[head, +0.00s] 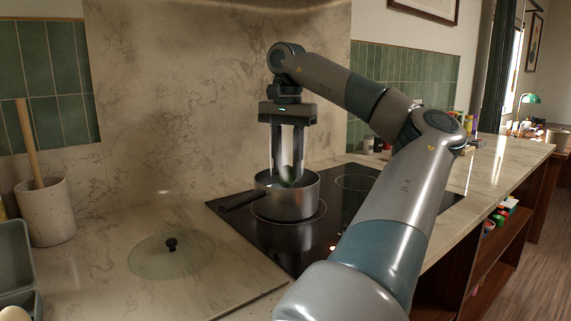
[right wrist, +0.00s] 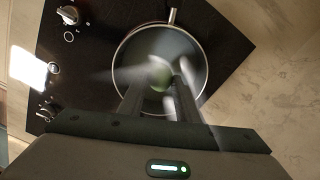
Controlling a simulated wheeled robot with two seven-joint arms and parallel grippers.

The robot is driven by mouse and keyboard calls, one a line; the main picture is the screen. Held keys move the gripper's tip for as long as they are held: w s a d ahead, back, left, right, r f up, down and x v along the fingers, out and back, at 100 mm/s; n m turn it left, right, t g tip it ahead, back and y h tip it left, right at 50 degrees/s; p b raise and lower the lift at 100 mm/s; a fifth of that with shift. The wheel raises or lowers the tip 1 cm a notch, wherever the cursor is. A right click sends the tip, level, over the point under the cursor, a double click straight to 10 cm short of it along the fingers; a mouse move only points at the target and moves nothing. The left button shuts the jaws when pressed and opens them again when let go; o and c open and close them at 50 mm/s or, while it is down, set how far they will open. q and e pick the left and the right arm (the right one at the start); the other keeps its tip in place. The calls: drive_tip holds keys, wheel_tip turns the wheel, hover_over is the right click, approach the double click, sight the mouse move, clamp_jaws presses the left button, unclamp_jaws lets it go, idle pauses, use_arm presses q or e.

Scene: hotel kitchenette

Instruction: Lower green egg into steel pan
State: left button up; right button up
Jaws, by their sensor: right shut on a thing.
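The steel pan (head: 296,203) stands on the black hob, its dark handle pointing left and toward the front. My right gripper (head: 288,178) points straight down over the pan, its fingertips at about rim height. It is shut on the green egg (head: 288,175), which shows small and partly hidden between the fingers. In the right wrist view the green egg (right wrist: 160,77) sits between the fingertips, inside the outline of the pan (right wrist: 118,78). Pale blurred streaks there look like steam or reflections; I cannot tell which. My left gripper is not in view.
A glass lid (head: 160,262) with a black knob lies on the counter left of the black hob (head: 272,240). A speckled crock (head: 47,215) with a wooden utensil stands at the far left. A white egg (head: 14,314) shows at the lower left corner beside a grey-green container (head: 15,262).

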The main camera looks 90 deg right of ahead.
sight(287, 182)
drive_tip(key=shift+f+b, duration=2.25)
drive_tip(key=shift+f, duration=0.25)
drive_tip(key=shift+c, duration=0.2)
idle(1.4)
drive_tip(key=o, duration=0.8)
drive_tip(key=shift+r, duration=0.15)
wheel_tip(287, 182, up, 13)
drive_tip(key=p, duration=1.2)
idle(0.4)
